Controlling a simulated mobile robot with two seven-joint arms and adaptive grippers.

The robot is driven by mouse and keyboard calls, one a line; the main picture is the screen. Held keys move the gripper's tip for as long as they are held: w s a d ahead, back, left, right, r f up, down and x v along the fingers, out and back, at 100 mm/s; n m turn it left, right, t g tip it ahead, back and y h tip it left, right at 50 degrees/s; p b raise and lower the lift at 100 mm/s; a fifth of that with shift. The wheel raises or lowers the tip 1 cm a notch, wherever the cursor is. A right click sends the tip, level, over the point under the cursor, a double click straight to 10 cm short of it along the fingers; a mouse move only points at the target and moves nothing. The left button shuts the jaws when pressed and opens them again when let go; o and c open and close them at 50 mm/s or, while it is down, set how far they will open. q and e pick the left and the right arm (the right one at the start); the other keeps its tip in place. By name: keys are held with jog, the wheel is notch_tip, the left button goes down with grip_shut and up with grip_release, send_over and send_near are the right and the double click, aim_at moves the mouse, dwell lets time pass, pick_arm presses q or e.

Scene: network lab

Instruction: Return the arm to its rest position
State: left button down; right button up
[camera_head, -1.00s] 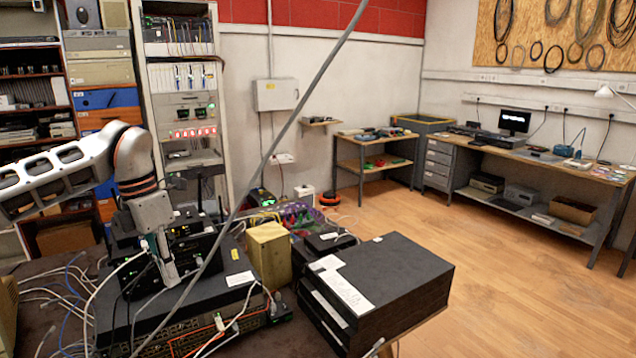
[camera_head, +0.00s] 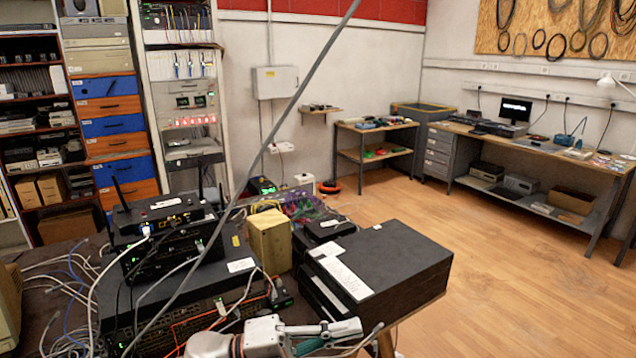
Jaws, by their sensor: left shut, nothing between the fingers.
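My left gripper (camera_head: 350,328) shows at the bottom edge of the head view, pointing right. It is shut with nothing between its fingers. Part of my left wrist (camera_head: 240,342) shows to its left, and the rest of the arm is out of the picture. In the picture the gripper lies just below the stack of black boxes (camera_head: 395,255) and overlaps the front of the table area; I cannot tell whether it touches anything. My right gripper is not in view.
Stacked network devices (camera_head: 170,225) with antennas and many loose cables crowd the near table. A yellowish block (camera_head: 269,240) stands beside them. A grey diagonal cable (camera_head: 285,130) crosses the view. A rack (camera_head: 185,100) stands behind. Open wooden floor (camera_head: 500,270) lies to the right.

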pick_arm(q)
jog(key=w+a+f+n+t+y, duration=0.2)
jog(key=a+f+n+t+y, duration=1.15)
jog(key=n, duration=0.95)
jog(key=s+a+f+n+g+y, duration=0.1)
jog(key=s+a+f+n, duration=0.2)
jog(key=f, duration=0.4)
jog(key=s+a+f+n+g+y, duration=0.2)
jog(key=s+a+f, duration=0.4)
jog(key=s+f, duration=0.2)
jog(key=s+a+f+n+g+y, duration=0.1)
jog(key=s+a+f+n+g, duration=0.1)
jog(key=s+f, duration=0.4)
notch_tip(320, 180, down, 2)
jog(key=a+n, duration=0.1)
jog(key=a, duration=0.1)
jog(key=shift+s+a+f+n+y, duration=0.2)
jog(key=shift+a+n+y, duration=0.1)
jog(key=shift+a+y, duration=0.1)
dwell(2.6)
